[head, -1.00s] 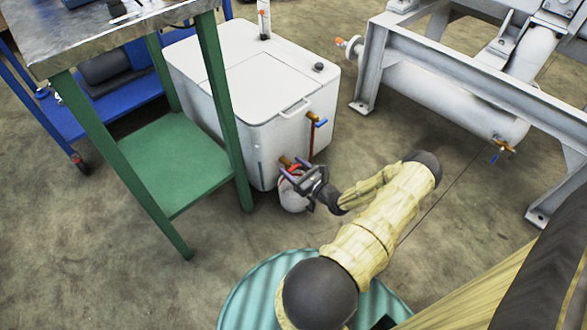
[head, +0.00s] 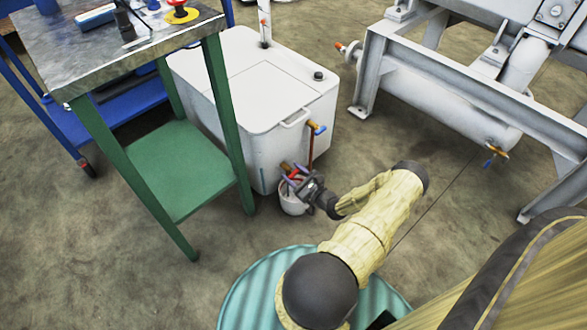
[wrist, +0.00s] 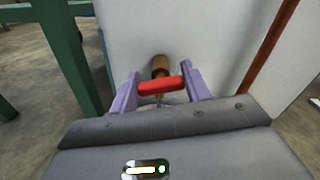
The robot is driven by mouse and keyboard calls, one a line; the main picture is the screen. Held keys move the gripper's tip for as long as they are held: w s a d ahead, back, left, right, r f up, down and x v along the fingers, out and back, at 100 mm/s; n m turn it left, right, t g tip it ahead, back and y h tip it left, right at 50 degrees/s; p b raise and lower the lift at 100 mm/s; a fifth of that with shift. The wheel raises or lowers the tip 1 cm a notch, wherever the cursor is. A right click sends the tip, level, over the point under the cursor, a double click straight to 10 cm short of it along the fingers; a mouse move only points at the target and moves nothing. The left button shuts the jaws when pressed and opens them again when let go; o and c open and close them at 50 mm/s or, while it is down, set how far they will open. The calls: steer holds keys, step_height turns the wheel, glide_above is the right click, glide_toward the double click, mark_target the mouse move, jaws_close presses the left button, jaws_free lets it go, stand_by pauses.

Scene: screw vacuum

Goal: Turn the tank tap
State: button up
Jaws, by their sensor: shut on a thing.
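The white tank (head: 262,150) stands on the floor in the head view. Its lower brass tap (wrist: 160,65) has a red handle (wrist: 160,86), seen crosswise in the wrist view. My gripper (head: 291,177) is at this tap, low on the tank's front side. In the wrist view the two purple fingers of my gripper (wrist: 161,76) sit at either end of the red handle, shut on it. A small white bucket (head: 293,205) stands below, partly hidden by the gripper.
A second tap with a blue handle (head: 319,130) sits higher on the tank, with a brown pipe below it. A green-legged table (head: 180,172) stands close on the left. A grey metal frame (head: 440,65) stands at the right. Floor between frame and tank is clear.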

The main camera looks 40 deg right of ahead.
steer(key=shift+a+r+n+p, duration=0.1)
steer(key=shift+r+n+p, duration=0.05)
steer(key=shift+n+p, duration=1.15)
steer(key=shift+p, duration=0.3)
steer(key=shift+f, duration=0.2)
steer(key=o, duration=1)
steer(key=shift+c, duration=0.2)
steer(key=s+d+p, duration=0.1)
steer(key=s+p, duration=0.4)
steer(key=s, duration=1.2)
steer(key=shift+s+d, duration=0.2)
